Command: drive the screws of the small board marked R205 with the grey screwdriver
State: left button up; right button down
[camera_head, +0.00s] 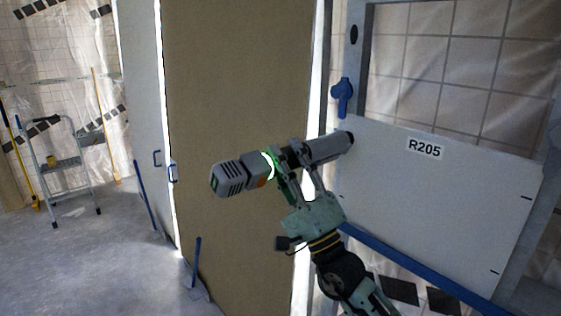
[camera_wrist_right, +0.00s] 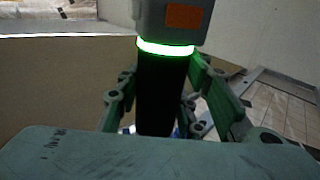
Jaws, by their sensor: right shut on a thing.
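The small white board marked R205 (camera_head: 440,195) stands upright at the right of the head view, against a grey frame. Short dark marks show near its right edge; I cannot tell screw heads at this size. My right gripper (camera_head: 295,170) is shut around the grey screwdriver (camera_head: 240,174), which lies roughly level with its dark tip end by the board's upper left corner. I cannot tell whether the tip touches the board. The right wrist view shows the screwdriver's dark grip and its lit green ring (camera_wrist_right: 165,48) between the fingers. My left gripper is not in view.
A large brown panel (camera_head: 235,90) stands left of the board. A blue clamp (camera_head: 342,97) sits on the frame above the board's left corner, and a blue rail (camera_head: 420,270) runs under the board. A stepladder (camera_head: 65,165) stands far left; the floor between is mostly clear.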

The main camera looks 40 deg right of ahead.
aim_at(271, 176)
jog(key=shift+h, duration=0.3)
jog(key=shift+s+a+r+p, duration=0.1)
jog(key=shift+s+a+p, duration=0.1)
jog(key=shift+a, duration=0.8)
jog(key=shift+s+a+p, duration=0.1)
jog(key=shift+a+p, duration=0.1)
jog(key=shift+a, duration=0.8)
